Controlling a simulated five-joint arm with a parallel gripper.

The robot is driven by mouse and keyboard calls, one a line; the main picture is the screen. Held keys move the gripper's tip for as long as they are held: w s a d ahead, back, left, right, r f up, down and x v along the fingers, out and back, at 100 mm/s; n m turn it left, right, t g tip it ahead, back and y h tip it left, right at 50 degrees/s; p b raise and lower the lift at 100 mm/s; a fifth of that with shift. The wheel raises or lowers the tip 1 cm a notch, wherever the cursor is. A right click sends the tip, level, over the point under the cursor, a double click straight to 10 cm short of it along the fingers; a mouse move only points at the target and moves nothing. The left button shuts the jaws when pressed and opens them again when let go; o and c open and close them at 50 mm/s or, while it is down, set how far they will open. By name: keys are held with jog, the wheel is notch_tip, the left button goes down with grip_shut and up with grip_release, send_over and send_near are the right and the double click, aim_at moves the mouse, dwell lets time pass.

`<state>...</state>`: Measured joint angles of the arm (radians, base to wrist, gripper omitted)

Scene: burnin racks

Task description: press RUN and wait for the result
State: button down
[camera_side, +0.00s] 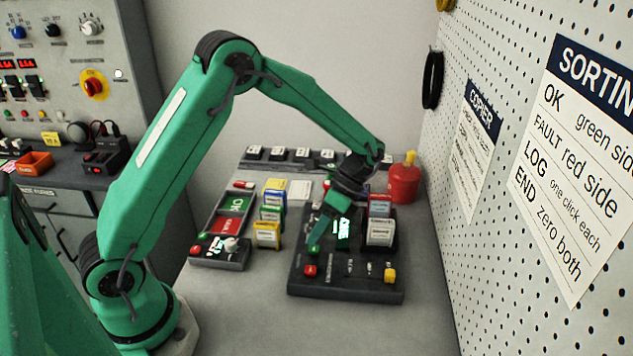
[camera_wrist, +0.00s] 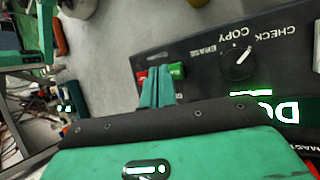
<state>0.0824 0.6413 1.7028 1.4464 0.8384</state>
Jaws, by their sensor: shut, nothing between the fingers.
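The black copier unit (camera_side: 340,287) stands on the bench with a lit green display (camera_side: 343,233). In the wrist view the display (camera_wrist: 270,108) is cut off and shows letters starting "DO". A green button (camera_wrist: 177,70) and a red button (camera_wrist: 142,75) sit at the unit's edge; the red one also shows in the side view (camera_side: 310,270). No RUN lettering is readable. My gripper (camera_side: 315,244) is shut and empty, low over the unit's left part. In the wrist view its fingertips (camera_wrist: 157,70) lie between the two buttons; I cannot tell whether they touch either.
The unit has a mode knob (camera_wrist: 238,62) marked COPY, CHECK and ERASE, a yellow button (camera_side: 390,275) and white cartridges (camera_side: 380,232). A sorting tray (camera_side: 230,228) and several coloured cartridges (camera_side: 267,235) stand left. A red bottle (camera_side: 404,182) stands behind. The front bench is clear.

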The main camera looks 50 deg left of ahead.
aim_at(316, 247)
jog(key=shift+f, duration=0.9)
dwell(1.4)
jog(key=shift+r, duration=0.15)
dwell(0.3)
jog(key=shift+r, duration=0.75)
jog(key=shift+r, duration=0.15)
jog(key=shift+r, duration=2.4)
